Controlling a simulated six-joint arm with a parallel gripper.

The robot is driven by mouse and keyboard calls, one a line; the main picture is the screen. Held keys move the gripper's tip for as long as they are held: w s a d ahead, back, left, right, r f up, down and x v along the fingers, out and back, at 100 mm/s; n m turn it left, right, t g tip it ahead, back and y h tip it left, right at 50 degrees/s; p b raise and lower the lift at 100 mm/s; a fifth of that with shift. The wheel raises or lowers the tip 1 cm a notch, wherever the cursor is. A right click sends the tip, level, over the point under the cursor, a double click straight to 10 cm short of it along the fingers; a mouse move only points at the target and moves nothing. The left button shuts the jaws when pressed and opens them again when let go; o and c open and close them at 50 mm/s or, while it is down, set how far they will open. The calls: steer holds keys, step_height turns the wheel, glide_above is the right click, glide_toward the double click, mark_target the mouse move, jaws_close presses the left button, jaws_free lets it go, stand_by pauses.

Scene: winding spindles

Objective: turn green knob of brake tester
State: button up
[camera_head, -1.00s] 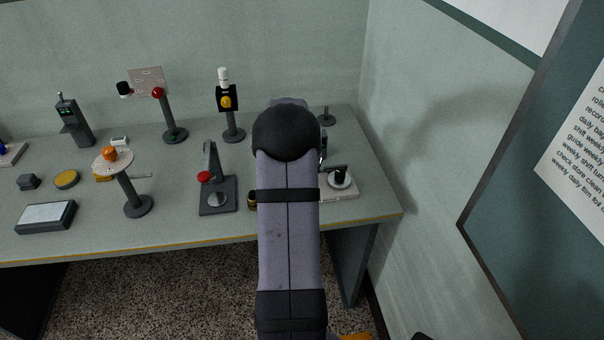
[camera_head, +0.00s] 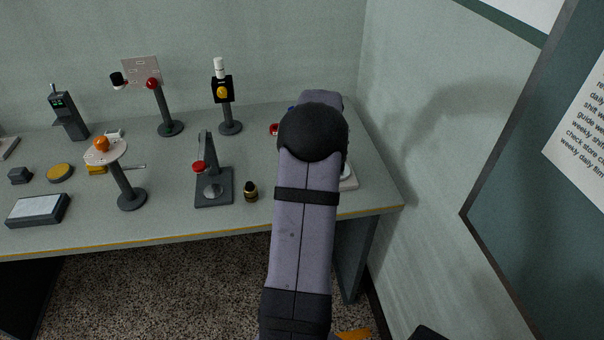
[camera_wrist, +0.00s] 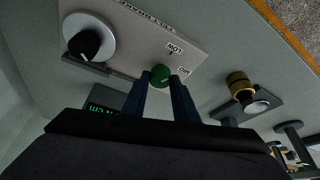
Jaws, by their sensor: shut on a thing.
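In the wrist view, the green knob (camera_wrist: 160,74) sits at the edge of the pale label plate of the brake tester (camera_wrist: 150,38). "LOW" and other partly readable lettering are on the plate near the knob. My gripper (camera_wrist: 160,80) has its two blue fingers on either side of the green knob, shut on it. A black knob on a white disc (camera_wrist: 106,38) stands on the same plate, left of the green knob. In the head view, my arm hides the green knob and most of the brake tester; only its right edge (camera_head: 349,183) shows.
A small black and gold bottle (camera_head: 251,191) stands left of my arm. Beside it is a dark stand with a red knob (camera_head: 214,187). Several post-mounted devices stand farther left and behind. The wall (camera_head: 420,150) is close on the right.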

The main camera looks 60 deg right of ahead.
steer(key=n+y+b, duration=0.1)
steer(key=n, duration=0.4)
steer(key=shift+s+d+y+b, duration=0.1)
steer(key=shift+d+y+b, duration=0.1)
steer(key=shift+y+b, duration=0.2)
steer(key=o, duration=1.1)
steer(key=shift+c, duration=0.2)
steer(key=b+v, duration=0.1)
steer(key=v, duration=0.6)
steer(key=shift+s+r, duration=0.1)
steer(key=shift+s, duration=0.05)
